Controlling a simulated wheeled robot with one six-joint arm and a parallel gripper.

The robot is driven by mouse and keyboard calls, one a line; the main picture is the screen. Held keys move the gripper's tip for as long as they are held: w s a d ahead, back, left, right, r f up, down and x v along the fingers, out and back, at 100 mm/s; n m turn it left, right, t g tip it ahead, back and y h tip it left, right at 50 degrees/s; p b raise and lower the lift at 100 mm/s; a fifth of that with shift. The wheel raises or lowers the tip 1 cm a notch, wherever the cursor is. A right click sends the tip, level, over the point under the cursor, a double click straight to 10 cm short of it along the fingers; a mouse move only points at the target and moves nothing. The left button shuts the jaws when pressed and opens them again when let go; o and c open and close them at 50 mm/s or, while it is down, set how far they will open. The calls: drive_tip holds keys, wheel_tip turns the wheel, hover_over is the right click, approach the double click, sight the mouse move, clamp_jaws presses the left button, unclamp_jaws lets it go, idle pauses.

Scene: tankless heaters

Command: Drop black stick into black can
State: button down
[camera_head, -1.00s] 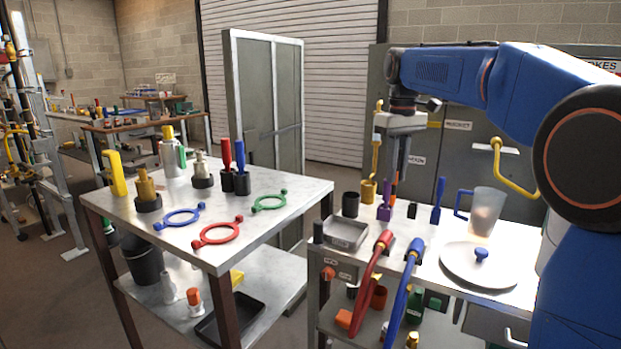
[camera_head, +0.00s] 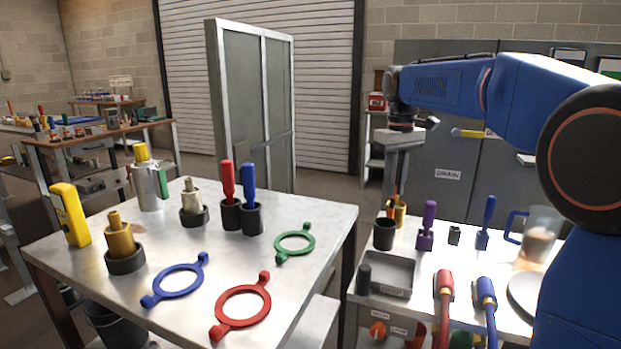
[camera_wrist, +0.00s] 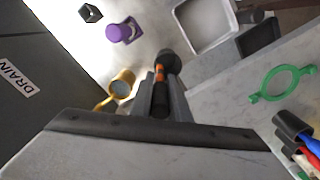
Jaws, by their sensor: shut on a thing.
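My gripper (camera_head: 397,188) points down above the back left of the right-hand table. In the wrist view its fingers (camera_wrist: 160,88) are shut on the black stick (camera_wrist: 160,103), which has an orange part (camera_wrist: 159,73) near the fingertips. In the head view, only an orange bit shows below the fingers. The black can (camera_head: 384,233) stands upright on the right-hand table, just below and slightly left of the fingers. In the wrist view the can (camera_wrist: 168,62) lies just beyond the stick's end. Whether the stick's tip overlaps the can's mouth cannot be told.
A gold cup (camera_wrist: 122,85) with a yellow handle stands close beside the can. A grey tray (camera_head: 388,272), a short dark cylinder (camera_head: 364,278) and a purple piece (camera_head: 425,232) are nearby. The left table (camera_head: 325,225) carries several tools, cups and coloured rings.

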drive_tip(key=shift+f, duration=1.05)
drive_tip(key=c, duration=1.6)
unclamp_jaws()
wheel_tip(320, 180, up, 18)
drive_tip(key=shift+f, duration=0.25)
drive_tip(key=shift+s, duration=0.1)
